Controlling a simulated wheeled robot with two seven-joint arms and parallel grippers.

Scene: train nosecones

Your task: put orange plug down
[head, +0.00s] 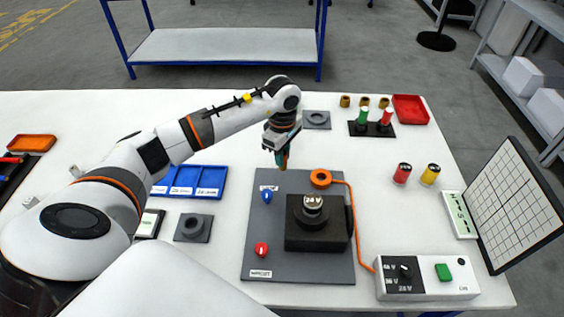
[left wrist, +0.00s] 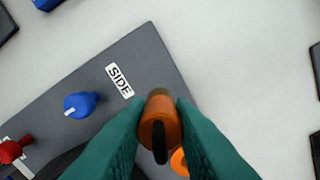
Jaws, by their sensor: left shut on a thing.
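My left gripper (head: 281,160) reaches over the far edge of a dark grey board (head: 262,227). In the left wrist view its teal fingers (left wrist: 162,122) are shut on an orange plug (left wrist: 159,108), a rounded piece with a dark slot. The plug appears over the board's edge, near a label reading SIDE (left wrist: 119,80). I cannot tell whether it touches the board. In the head view the gripper mostly hides it. My right gripper is not in view.
The board carries a blue knob (head: 267,196), a red knob (head: 261,249) and a black block (head: 302,238). An orange ring (head: 320,178) with an orange cable leads to a control box (head: 426,281). A blue tray (head: 208,178) lies left.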

